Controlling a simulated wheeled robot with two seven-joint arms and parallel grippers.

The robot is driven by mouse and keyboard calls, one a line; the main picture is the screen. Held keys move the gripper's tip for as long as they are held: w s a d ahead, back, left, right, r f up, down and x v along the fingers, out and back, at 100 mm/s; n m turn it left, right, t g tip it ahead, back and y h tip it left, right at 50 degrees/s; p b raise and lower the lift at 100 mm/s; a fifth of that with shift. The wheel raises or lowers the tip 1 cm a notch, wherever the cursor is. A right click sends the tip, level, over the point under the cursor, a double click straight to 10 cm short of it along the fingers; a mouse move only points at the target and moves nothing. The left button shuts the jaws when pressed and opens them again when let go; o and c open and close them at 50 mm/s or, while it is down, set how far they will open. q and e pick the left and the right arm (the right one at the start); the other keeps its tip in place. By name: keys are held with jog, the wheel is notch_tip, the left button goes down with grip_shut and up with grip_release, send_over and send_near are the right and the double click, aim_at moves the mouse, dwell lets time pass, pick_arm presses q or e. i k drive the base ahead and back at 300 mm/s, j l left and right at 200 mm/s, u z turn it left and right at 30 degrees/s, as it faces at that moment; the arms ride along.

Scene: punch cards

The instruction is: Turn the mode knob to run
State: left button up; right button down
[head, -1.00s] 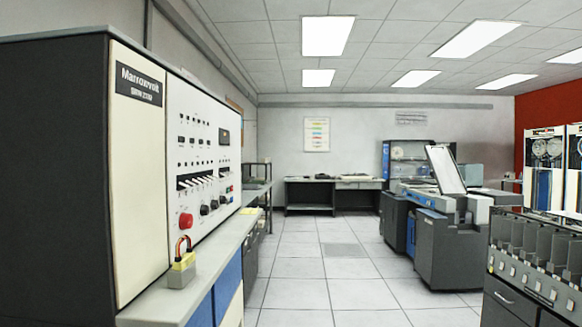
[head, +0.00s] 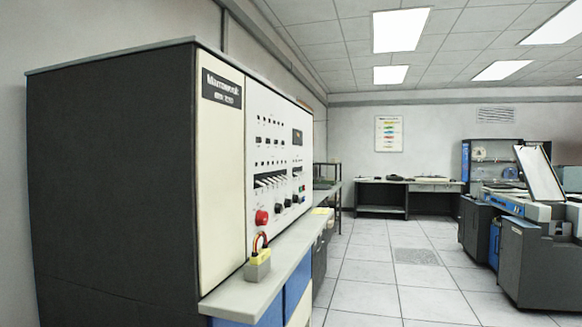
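The control panel (head: 270,150) is the cream-white face of a large dark cabinet on the left, seen at a steep angle. Several black knobs (head: 279,208) sit in a row low on the panel, right of a round red button (head: 262,217). At this distance I cannot tell which knob is the mode knob, and its labels and pointer are too small to read. Neither of my grippers shows in the head view.
A ledge (head: 240,297) juts out below the panel, with a yellow and grey padlock-like block (head: 257,266) on it. A grey and blue machine (head: 530,240) stands at the right. Desks (head: 410,198) line the back wall. The tiled floor (head: 375,285) between is clear.

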aim_at(261, 217)
jog(key=i+l+u, duration=0.25)
jog(key=i, duration=0.2)
jog(key=i+l+u, duration=0.3)
jog(key=i+l, duration=0.1)
jog(key=l, duration=0.05)
